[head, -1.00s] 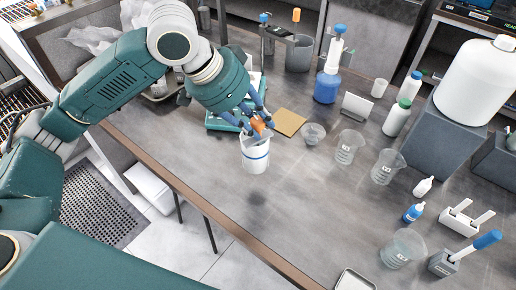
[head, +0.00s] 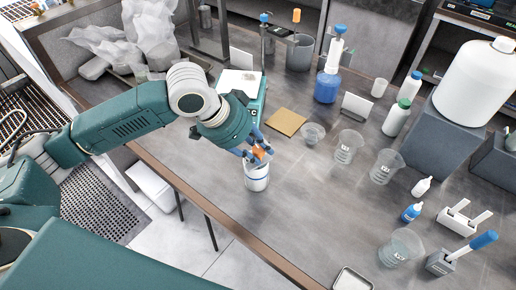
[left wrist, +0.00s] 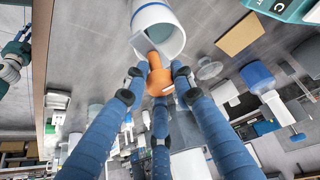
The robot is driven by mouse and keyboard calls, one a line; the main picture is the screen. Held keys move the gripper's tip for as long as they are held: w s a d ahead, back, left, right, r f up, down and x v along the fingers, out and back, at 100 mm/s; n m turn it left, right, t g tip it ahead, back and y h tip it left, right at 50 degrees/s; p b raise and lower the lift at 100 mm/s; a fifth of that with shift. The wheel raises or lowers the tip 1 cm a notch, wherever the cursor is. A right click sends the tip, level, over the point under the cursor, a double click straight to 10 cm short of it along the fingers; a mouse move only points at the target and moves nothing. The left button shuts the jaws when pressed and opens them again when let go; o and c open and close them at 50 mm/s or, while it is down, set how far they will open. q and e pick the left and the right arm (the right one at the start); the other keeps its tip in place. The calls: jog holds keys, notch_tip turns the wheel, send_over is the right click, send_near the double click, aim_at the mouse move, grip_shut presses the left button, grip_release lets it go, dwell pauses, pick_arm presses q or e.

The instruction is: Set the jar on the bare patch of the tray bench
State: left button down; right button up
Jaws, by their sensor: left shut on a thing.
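The white jar (head: 257,178) with a blue band is upright over the grey bench near its front edge. An orange grip (head: 259,153) shows at its top. My left gripper (head: 257,154) is shut around that grip from above. In the left wrist view, the blue fingers surround the orange grip (left wrist: 159,78) and the open mouth of the jar (left wrist: 157,30) shows beyond it. Whether the jar's base touches the bench is unclear. A teal part with blue at the left edge of the left wrist view looks like my right gripper (left wrist: 17,52); its jaws are unclear.
A teal scale (head: 240,83) and a tan square (head: 286,121) lie behind the jar. Glass beakers (head: 348,147) and bottles (head: 397,117) stand to the right. A small tray (head: 354,280) is at the front. Bags (head: 125,45) fill the back left. Bench around the jar is bare.

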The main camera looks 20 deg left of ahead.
pick_arm(q)
jog(key=c, duration=1.5)
grip_release()
jog(key=shift+o, duration=0.3)
pick_arm(e)
jog(key=shift+a, duration=0.2)
jog(key=shift+a, duration=0.1)
pick_arm(q)
jog(key=shift+s+a+r, duration=0.1)
jog(key=shift+a+r, duration=0.05)
jog(key=shift+r, duration=0.2)
jog(key=b+v, duration=0.1)
jog(key=v, duration=1)
pick_arm(e)
jog(key=shift+s+d+f, duration=0.1)
jog(key=shift+d+f, duration=0.15)
jog(key=shift+f, duration=0.5)
pick_arm(q)
jog(key=shift+s+a+r, duration=0.1)
jog(key=shift+a, duration=0.05)
pick_arm(e)
jog(key=shift+s+a, duration=0.1)
